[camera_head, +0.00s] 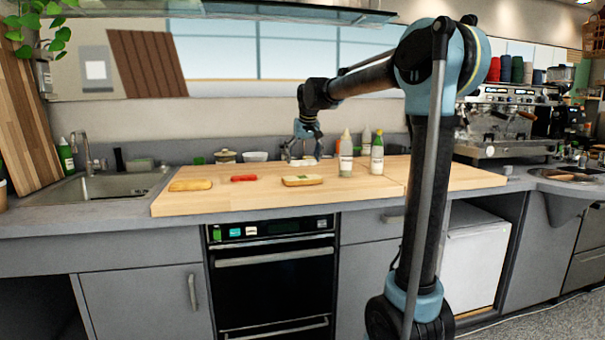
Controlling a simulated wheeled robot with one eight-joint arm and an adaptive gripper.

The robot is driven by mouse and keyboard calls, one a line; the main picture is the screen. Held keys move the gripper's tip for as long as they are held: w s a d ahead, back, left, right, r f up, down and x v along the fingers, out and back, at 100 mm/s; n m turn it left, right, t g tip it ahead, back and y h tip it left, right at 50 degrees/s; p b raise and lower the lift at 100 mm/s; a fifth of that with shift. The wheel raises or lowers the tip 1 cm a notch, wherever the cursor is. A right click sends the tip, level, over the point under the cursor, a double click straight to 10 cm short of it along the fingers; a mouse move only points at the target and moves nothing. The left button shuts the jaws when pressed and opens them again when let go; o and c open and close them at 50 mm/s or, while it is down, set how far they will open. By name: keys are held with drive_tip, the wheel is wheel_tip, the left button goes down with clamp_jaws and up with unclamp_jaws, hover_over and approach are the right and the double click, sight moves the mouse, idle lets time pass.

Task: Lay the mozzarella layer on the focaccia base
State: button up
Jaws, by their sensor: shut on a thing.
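My gripper (303,157) is above the back part of the wooden board, pointing down. It is shut on a thin whitish piece, the mozzarella layer (304,162), which shows small at its fingertips. A light tan bread slab (302,181), seemingly the focaccia base, lies flat on the board nearer the front edge, below the gripper in the picture. A golden bread piece (190,185) lies at the left of the board. I cannot tell how high the mozzarella is above the board.
The wooden board (225,203) also carries a flat red piece (243,178). A white bowl (254,156) and a lidded pot (225,156) stand behind. The board's right side is clear.

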sight(302, 178)
drive_tip(key=shift+s+a+f, duration=0.1)
drive_tip(key=shift+a+f, duration=0.05)
drive_tip(key=shift+f, duration=2.35)
drive_tip(key=o, duration=0.8)
drive_tip(key=shift+o, duration=0.2)
drive_tip(key=v, duration=1.2)
drive_tip(key=s+d+f+m, duration=0.1)
drive_tip(key=s+d+f, duration=0.5)
drive_tip(key=s+d, duration=0.3)
drive_tip(key=s+d+f+m, duration=0.1)
drive_tip(key=s+d+f, duration=0.3)
drive_tip(key=s+f, duration=0.5)
drive_tip(key=s+d+f+g+h, duration=0.1)
drive_tip(key=s+d+f, duration=0.4)
drive_tip(key=s+f, duration=0.4)
drive_tip(key=s+d+f+m+g, duration=0.1)
drive_tip(key=s+d+f, duration=0.3)
drive_tip(key=s+f, duration=0.5)
drive_tip(key=shift+s+d+f+m, duration=0.3)
drive_tip(key=shift+d+f, duration=0.1)
drive_tip(key=shift+f, duration=0.3)
